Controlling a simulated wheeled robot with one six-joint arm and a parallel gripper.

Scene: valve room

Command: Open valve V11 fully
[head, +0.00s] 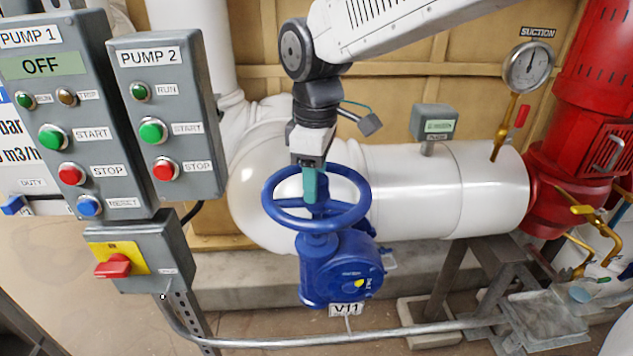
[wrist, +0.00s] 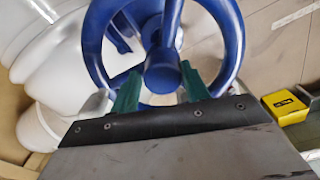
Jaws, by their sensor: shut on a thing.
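Valve V11 has a blue handwheel (head: 355,209) on top of a blue gearbox body (head: 325,270). A white V11 tag (head: 346,310) hangs at its foot. The gearbox face carries a small yellow mark (head: 360,283), too small to read. My gripper (head: 315,192) reaches down into the wheel from above, with teal fingers. In the wrist view my gripper (wrist: 162,86) has one finger on each side of the wheel's hub (wrist: 162,70), shut on the handwheel's middle. The rim (wrist: 238,45) circles around the fingers. The exact contact is partly hidden.
Grey PUMP 1 (head: 50,110) and PUMP 2 (head: 165,120) panels stand at the left, above a red switch (head: 113,266). A white pipe (head: 430,190) runs behind the valve. A suction gauge (head: 528,68) and red pump (head: 590,110) are at right. A conduit (head: 400,331) crosses in front.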

